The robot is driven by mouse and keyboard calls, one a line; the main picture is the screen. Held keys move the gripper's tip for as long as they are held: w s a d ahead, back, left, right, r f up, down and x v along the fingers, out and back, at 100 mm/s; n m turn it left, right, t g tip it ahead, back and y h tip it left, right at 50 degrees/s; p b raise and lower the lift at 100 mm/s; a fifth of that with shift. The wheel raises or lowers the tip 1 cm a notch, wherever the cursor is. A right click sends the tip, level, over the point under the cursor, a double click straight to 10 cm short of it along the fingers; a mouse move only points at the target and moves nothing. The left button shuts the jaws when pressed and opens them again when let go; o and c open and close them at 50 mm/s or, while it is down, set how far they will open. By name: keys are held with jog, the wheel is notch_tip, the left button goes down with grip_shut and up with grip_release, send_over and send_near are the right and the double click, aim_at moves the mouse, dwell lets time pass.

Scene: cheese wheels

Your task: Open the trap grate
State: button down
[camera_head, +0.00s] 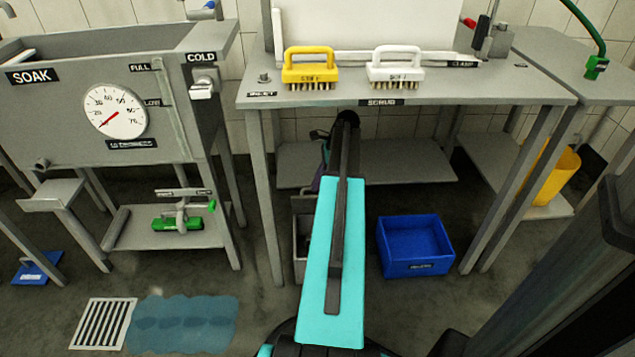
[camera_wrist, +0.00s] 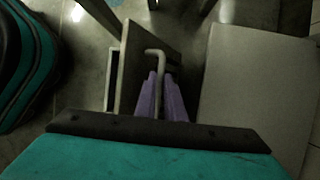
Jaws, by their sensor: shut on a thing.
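In the wrist view my gripper (camera_wrist: 161,82) has its purple fingers shut on a bent grey rod handle (camera_wrist: 155,54). The handle is on a flat grey plate (camera_wrist: 136,70), which looks like the trap grate. The plate stands at an angle beside a grey, pale-rimmed box (camera_wrist: 113,70); whether it touches the box I cannot tell. In the head view a grey box (camera_head: 301,240) shows under the scrub table, partly hidden by my turquoise arm. My gripper is mostly hidden there, with only a bit of purple showing.
The scrub table (camera_head: 425,92) with its legs and lower shelf (camera_head: 405,160) surrounds my arm. A blue crate (camera_head: 412,247) stands right of my arm. A slatted floor drain (camera_head: 103,323) and a puddle (camera_head: 183,323) lie at lower left. The soak sink (camera_head: 70,120) stands left.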

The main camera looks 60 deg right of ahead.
jog(key=shift+d, duration=0.1)
jog(key=shift+w+d+f+p, duration=0.1)
jog(key=shift+w+d+p, duration=1)
jog(key=shift+d+p, duration=0.65)
jog(key=shift+w+d+f+p, duration=0.1)
jog(key=shift+w+d+p, duration=1.05)
jog(key=shift+p, duration=1)
jog(key=shift+w+d+f+p, duration=0.1)
jog(key=shift+w+d+p, duration=0.9)
jog(key=shift+d+p, duration=0.8)
jog(key=shift+a+r, duration=0.1)
jog(key=shift+a, duration=0.05)
jog(key=c, duration=1.8)
grip_release()
jog(key=shift+c, duration=0.2)
jog(key=shift+a, duration=0.1)
